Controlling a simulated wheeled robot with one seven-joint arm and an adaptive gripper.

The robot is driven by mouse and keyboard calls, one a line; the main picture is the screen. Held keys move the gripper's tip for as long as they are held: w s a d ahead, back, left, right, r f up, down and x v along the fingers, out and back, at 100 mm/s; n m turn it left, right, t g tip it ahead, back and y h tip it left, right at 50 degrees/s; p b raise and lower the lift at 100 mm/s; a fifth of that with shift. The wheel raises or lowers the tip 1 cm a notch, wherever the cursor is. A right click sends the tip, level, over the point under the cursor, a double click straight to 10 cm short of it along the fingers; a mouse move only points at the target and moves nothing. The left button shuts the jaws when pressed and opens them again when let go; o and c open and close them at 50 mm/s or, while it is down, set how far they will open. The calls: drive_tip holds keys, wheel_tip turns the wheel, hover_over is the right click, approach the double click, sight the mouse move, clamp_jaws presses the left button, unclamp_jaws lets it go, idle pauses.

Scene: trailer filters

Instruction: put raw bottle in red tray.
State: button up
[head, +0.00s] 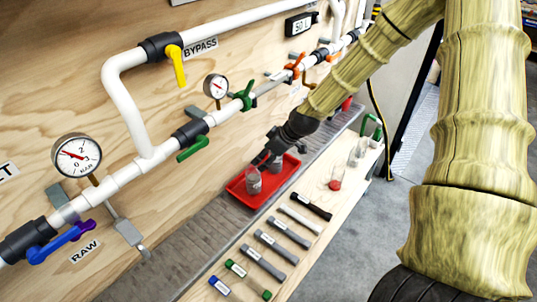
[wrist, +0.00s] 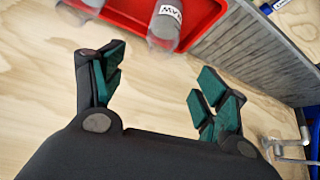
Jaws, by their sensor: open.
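A clear bottle labelled RAW (wrist: 166,22) is in the tray in the wrist view. A clear bottle stands in the tray in the head view (head: 253,182), its label unreadable there. My gripper (wrist: 160,80) is open, with nothing between its green-padded fingers. It is apart from the bottle. In the head view my gripper (head: 276,157) is over the tray's far part, its fingers hard to make out.
A bottle with a red base (head: 335,181) and other clear bottles (head: 358,150) stand farther along the bench. Several cylindrical filters (head: 270,247) lie in front of the tray. Behind is a plywood wall with white pipes (head: 122,105), valves and gauges (head: 78,155).

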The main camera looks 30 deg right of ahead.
drive_tip(key=s+a+f+m+g+h, duration=0.15)
drive_tip(key=s+a+f, duration=0.25)
drive_tip(key=s+f, duration=0.4)
drive_tip(key=s+a+f+m+g+h, duration=0.1)
drive_tip(key=s+a+f+m+g, duration=0.15)
drive_tip(key=s+a+f, duration=0.45)
drive_tip(key=s+a+f+m, duration=0.1)
drive_tip(key=s+f, duration=0.4)
drive_tip(key=s, duration=0.6)
drive_tip(key=s+a+f+m+g, duration=0.1)
drive_tip(key=s+a+f, duration=0.2)
drive_tip(key=s, duration=0.7)
wheel_tip(320, 180, down, 2)
drive_tip(key=shift+s+m+g+h, duration=0.3)
drive_tip(key=shift+s+h, duration=0.1)
drive_tip(key=shift+h, duration=0.05)
